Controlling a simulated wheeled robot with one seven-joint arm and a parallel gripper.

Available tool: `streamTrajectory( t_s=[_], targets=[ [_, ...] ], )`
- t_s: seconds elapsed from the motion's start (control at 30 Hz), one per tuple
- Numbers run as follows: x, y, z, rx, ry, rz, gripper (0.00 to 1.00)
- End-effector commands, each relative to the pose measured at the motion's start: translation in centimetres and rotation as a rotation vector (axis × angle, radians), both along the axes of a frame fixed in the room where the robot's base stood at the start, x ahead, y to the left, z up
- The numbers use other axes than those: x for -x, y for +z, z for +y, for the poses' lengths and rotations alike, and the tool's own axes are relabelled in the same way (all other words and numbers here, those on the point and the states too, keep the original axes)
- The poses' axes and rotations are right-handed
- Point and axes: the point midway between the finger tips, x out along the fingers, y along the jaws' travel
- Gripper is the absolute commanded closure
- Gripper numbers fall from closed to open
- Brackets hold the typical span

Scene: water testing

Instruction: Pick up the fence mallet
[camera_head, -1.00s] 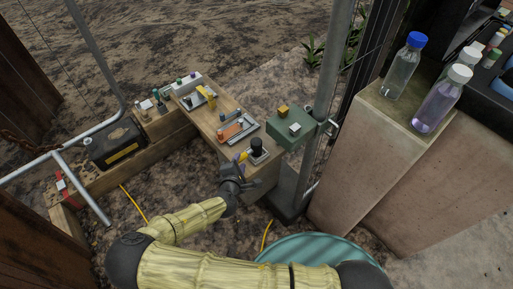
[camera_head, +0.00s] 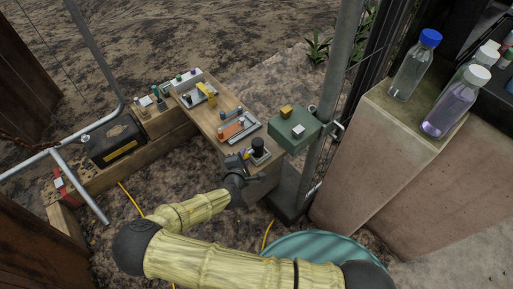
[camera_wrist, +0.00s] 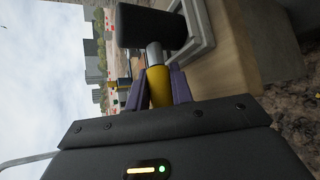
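The fence mallet has a black cylindrical head (camera_wrist: 150,27), a short metal neck and a yellow handle (camera_wrist: 158,85). In the head view the black mallet head (camera_head: 258,146) stands in a light metal holder at the near end of the wooden bench. My gripper (camera_head: 243,160) is at the handle, just left of and below the head. In the wrist view the purple fingers of my gripper (camera_wrist: 159,88) lie on both sides of the yellow handle, very close to it. I cannot tell whether they press on it. The handle's lower end is hidden by the gripper body.
A green box (camera_head: 290,135) stands close right of the mallet, beside a metal fence post (camera_head: 331,95). Bottles stand on a concrete block (camera_head: 385,125) at right. A black case (camera_head: 114,143) is at left.

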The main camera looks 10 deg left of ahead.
Motion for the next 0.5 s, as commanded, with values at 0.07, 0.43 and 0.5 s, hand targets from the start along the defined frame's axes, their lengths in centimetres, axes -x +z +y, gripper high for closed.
streamTrajectory(
  t_s=[0.07, 0.43, 0.5],
  targets=[
    [-0.1, 0.1, -0.1, 0.0, -0.002, -0.002, 1.0],
    [-0.1, 1.4, -0.1, 0.0, -0.002, -0.003, 1.0],
    [-0.1, 2.4, 0.0, -0.002, -0.002, -0.003, 1.0]
  ],
)
